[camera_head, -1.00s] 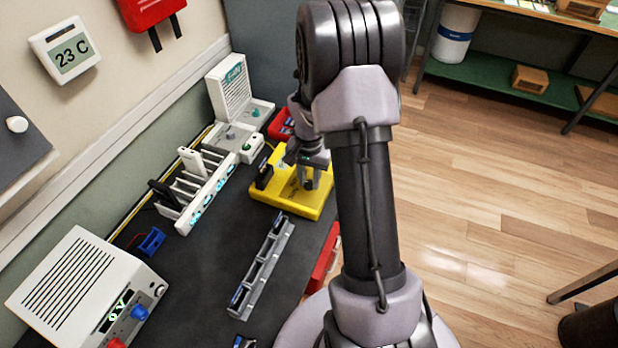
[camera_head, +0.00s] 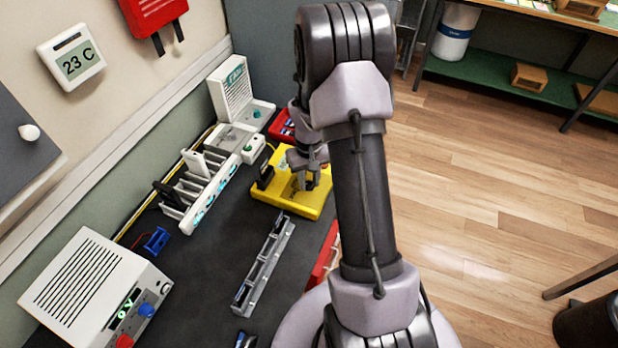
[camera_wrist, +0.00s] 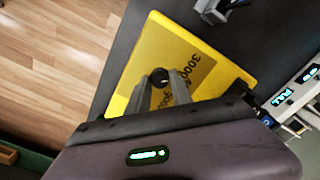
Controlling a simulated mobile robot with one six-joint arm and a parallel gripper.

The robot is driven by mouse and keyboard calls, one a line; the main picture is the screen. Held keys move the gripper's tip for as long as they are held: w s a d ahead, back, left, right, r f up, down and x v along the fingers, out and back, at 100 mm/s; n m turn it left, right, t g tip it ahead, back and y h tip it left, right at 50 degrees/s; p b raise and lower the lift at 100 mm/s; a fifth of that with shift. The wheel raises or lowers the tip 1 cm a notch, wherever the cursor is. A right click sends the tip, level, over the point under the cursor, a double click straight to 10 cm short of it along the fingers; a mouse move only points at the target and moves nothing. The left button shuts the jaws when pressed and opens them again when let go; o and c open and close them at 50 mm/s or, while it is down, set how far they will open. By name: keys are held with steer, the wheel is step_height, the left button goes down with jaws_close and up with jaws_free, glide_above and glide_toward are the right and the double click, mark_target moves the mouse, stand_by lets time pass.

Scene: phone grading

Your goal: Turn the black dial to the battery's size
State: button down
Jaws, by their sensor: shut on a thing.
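The yellow tester (camera_head: 318,207) lies on the dark bench in the head view, below my gripper (camera_head: 309,182). The wrist view shows its yellow plate (camera_wrist: 146,38) with printed numbers, one reading 3000 (camera_wrist: 185,66), upside down. The black dial (camera_wrist: 160,76) stands on this plate between my fingertips (camera_wrist: 165,84). My gripper is shut on the dial, and the fingers hide part of it and some print. The dial's pointer is too small to read. A black block (camera_head: 265,176) stands at the tester's left edge; I cannot tell whether it is the battery.
A grey slotted rail (camera_head: 264,265) lies in front of the tester. A white rack with several slots (camera_head: 203,190) stands to its left, and a white power supply (camera_head: 95,290) at the front left. Bare bench lies between rack and rail.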

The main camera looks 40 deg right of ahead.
mark_target(309, 183)
steer(key=shift+n, duration=0.4)
steer(key=c, duration=1.1)
jaws_free()
steer(key=shift+c, duration=0.2)
step_height(309, 183, up, 17)
steer(key=p, duration=0.5)
steer(key=shift+r+p, duration=0.2)
steer(key=shift+p, duration=0.1)
